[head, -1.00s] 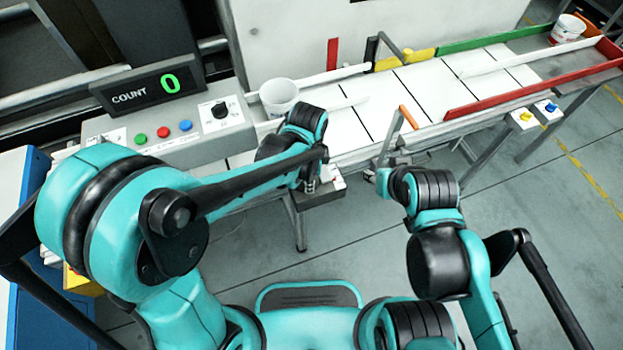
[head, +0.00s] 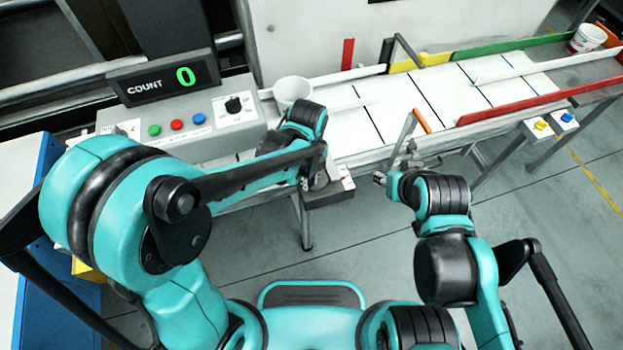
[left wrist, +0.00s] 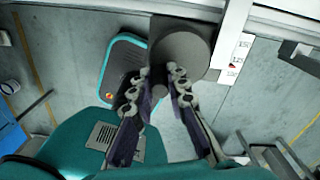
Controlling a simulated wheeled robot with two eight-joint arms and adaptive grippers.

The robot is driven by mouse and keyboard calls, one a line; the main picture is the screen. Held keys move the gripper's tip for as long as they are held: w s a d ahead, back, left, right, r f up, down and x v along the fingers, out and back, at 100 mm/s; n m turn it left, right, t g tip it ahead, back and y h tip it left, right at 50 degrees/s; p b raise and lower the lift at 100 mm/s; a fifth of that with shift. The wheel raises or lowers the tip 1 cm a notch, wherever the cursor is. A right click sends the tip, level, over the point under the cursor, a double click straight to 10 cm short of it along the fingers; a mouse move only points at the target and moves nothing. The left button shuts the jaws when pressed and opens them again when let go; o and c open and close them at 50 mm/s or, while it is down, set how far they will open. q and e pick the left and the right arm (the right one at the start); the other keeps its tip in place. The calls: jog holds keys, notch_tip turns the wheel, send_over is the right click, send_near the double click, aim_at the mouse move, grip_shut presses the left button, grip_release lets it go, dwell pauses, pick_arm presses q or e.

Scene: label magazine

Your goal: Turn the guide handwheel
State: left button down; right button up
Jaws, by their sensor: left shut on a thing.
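The guide handwheel shows in the left wrist view as a dark grey round body (left wrist: 185,48) under the conveyor edge. A white scale plate with a red mark (left wrist: 235,58) is beside it. My left gripper (left wrist: 162,76) has its two fingers at the handwheel's near side, shut on it; the exact contact is partly hidden by the fingers. In the head view the handwheel (head: 332,194) is partly covered by my left gripper (head: 313,182). My right gripper (head: 381,178) is at the conveyor's near side, apart from the handwheel; its fingers are too small to read.
The conveyor (head: 400,101) has green, yellow and red guides. A white tub (head: 292,92) stands on it, and another tub (head: 587,38) is at the far end. A control box (head: 205,135) with buttons and a count display (head: 162,82) reading 0 is at left.

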pick_arm(q)
jog(key=m, duration=0.3)
jog(key=shift+w+a, duration=0.35)
jog(key=shift+w+a+m, duration=0.1)
jog(key=shift+w+m, duration=0.05)
jog(key=shift+m, duration=0.65)
jog(key=shift+w+a+m, duration=0.1)
jog(key=shift+w+m, duration=0.05)
jog(key=shift+m, duration=0.65)
jog(key=c, duration=1.5)
grip_release()
notch_tip(320, 180, up, 12)
